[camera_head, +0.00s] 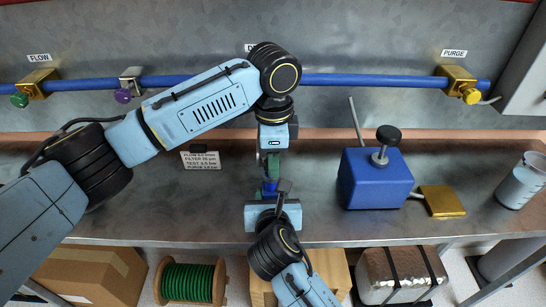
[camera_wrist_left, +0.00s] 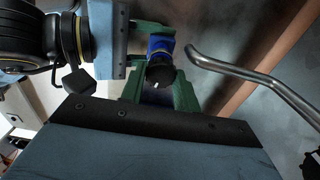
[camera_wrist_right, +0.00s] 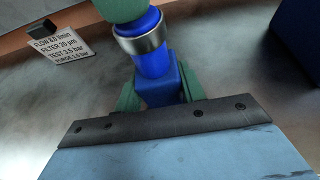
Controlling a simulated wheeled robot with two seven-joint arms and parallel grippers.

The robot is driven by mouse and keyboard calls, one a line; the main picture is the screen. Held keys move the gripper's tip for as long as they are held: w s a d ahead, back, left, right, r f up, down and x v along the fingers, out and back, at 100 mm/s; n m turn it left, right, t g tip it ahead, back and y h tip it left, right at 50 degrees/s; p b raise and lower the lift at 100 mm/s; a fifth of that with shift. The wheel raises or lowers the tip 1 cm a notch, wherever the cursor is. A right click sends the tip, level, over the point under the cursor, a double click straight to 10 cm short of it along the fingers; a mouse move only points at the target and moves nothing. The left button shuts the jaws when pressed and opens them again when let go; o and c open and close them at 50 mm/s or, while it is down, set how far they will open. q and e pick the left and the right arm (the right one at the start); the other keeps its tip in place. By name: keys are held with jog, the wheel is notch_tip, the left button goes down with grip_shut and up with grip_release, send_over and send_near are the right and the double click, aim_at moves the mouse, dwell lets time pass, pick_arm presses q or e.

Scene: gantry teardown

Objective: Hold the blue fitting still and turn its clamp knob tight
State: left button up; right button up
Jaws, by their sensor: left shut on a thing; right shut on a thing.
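The blue fitting (camera_head: 269,187) is held above the bench between my two grippers. My right gripper (camera_head: 271,195) is shut on its blue body from the near side. In the right wrist view the blue body (camera_wrist_right: 158,85) sits between the green fingers, below a silver ring. My left gripper (camera_head: 271,165) reaches down from above and is shut at the fitting's knob end. In the left wrist view the dark knob (camera_wrist_left: 163,72), with a small white mark, lies between its fingers. The fingers partly hide the knob, and how tight it is cannot be seen.
A blue box (camera_head: 375,180) with a black knob and lever stands right on the bench, beside a gold block (camera_head: 442,201) and a beaker (camera_head: 521,182). A label card (camera_head: 201,161) stands behind left. A blue pipe (camera_head: 350,80) with valves runs along the wall.

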pick_arm(q)
jog(key=shift+d+n, duration=0.1)
jog(key=shift+n, duration=1.2)
pick_arm(e)
jog(key=shift+f, duration=0.1)
pick_arm(q)
jog(key=o, duration=1)
notch_tip(320, 180, up, 12)
pick_arm(e)
jog(key=o, duration=1.2)
